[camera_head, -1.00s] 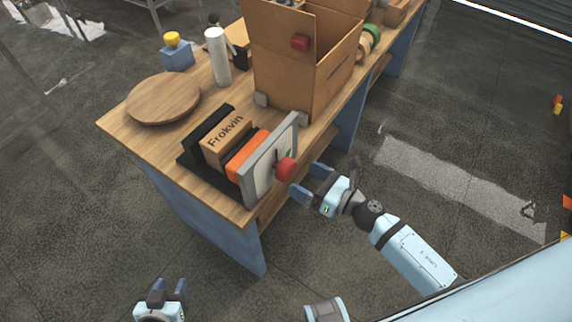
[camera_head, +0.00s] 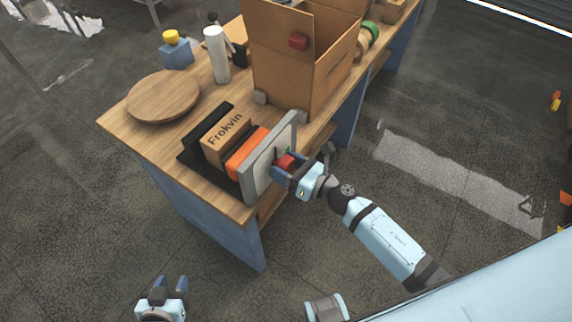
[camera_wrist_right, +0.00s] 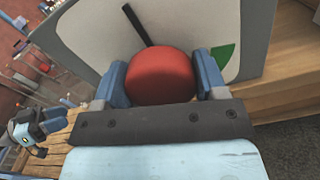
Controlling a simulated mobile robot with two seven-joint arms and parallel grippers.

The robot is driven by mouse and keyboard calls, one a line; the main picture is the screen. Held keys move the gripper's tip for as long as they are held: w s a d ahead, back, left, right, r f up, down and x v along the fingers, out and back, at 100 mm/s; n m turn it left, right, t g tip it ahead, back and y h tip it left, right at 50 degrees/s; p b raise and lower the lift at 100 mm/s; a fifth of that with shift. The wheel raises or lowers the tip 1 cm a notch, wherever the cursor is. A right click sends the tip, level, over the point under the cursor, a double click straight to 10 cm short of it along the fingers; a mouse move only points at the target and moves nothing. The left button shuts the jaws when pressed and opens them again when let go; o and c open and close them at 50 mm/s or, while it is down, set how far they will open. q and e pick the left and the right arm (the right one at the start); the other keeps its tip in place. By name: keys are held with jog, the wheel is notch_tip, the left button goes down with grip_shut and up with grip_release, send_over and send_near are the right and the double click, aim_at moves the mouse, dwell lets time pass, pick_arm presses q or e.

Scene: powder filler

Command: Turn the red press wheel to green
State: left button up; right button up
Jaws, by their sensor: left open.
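The red press wheel (camera_head: 285,161) sits on the pale dial face of the upright grey press plate (camera_head: 265,165). In the right wrist view the wheel (camera_wrist_right: 162,76) lies between the two blue fingers of my right gripper (camera_wrist_right: 162,80). The fingers are close against its sides; I cannot tell whether they grip it. A black pointer (camera_wrist_right: 137,25) runs up and left from the wheel. A green mark (camera_wrist_right: 222,55) is to the wheel's right, apart from the pointer. My left gripper (camera_head: 170,285) is open and empty, low in the head view, away from the table.
Behind the plate stand an orange block (camera_head: 246,150) and a wooden block marked Frokvin (camera_head: 224,135). A large cardboard box (camera_head: 285,75) is close behind the press. A round wooden board (camera_head: 163,95) and a white cylinder (camera_head: 217,55) are on the table (camera_head: 140,138). Floor in front is clear.

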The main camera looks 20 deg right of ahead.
jog(key=shift+m, duration=0.3)
jog(key=m+p, duration=0.2)
jog(key=m, duration=0.2)
jog(key=shift+d+m, duration=0.1)
jog(key=shift+m, duration=0.2)
jog(key=m+p, duration=0.2)
jog(key=m, duration=0.4)
jog(key=shift+w, duration=0.1)
jog(key=m+p, duration=0.2)
jog(key=m, duration=0.4)
jog(key=shift+f+m+p, duration=0.15)
jog(key=shift+m+p, duration=0.15)
jog(key=shift+m, duration=0.1)
jog(key=m+p, duration=0.1)
jog(key=m, duration=0.2)
jog(key=shift+f, duration=0.1)
jog(key=shift+m, duration=0.8)
jog(key=shift+f+p, duration=0.1)
jog(key=shift+p, duration=0.2)
